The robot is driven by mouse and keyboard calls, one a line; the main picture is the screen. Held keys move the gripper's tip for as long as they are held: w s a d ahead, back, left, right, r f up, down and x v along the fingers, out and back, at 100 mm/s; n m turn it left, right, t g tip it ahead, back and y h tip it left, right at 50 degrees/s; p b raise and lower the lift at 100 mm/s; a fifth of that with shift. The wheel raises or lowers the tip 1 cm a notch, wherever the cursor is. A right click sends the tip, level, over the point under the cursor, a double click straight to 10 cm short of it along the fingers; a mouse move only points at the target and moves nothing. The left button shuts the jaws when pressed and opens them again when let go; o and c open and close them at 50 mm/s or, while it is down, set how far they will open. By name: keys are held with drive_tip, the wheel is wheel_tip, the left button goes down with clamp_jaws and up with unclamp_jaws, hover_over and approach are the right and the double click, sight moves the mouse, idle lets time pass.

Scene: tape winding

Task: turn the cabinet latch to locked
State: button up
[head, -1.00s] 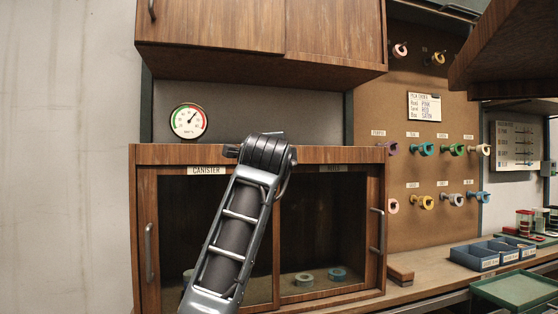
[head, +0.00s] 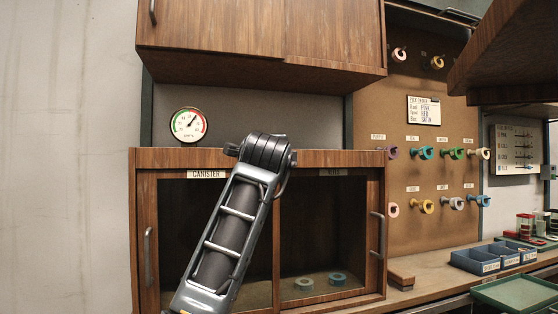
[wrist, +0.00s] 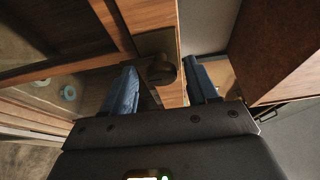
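The wooden cabinet (head: 145,230) has glass-fronted doors and a label reading CANISTER. In the wrist view a dark metal latch knob (wrist: 160,68) sits on a dark plate on the cabinet's wooden frame (wrist: 150,15). My gripper (wrist: 161,66) has two blue fingers spread apart, one on each side of the knob in the picture. I cannot tell whether either finger touches it. In the head view my arm covers the middle of the cabinet, and the latch and my gripper are hidden. Which way the latch is turned is unclear.
Two tape rolls (head: 304,284) (head: 338,279) stand inside the cabinet's right side. Vertical handles (head: 149,255) (head: 377,235) stick out at both sides. An upper cabinet (head: 215,30) overhangs. Tape rolls hang on a pegboard (head: 420,180) at right. Blue bins (head: 475,260) stand on the counter.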

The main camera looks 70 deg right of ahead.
drive_tip(key=v, duration=0.7)
drive_tip(key=shift+a, duration=0.35)
idle(0.5)
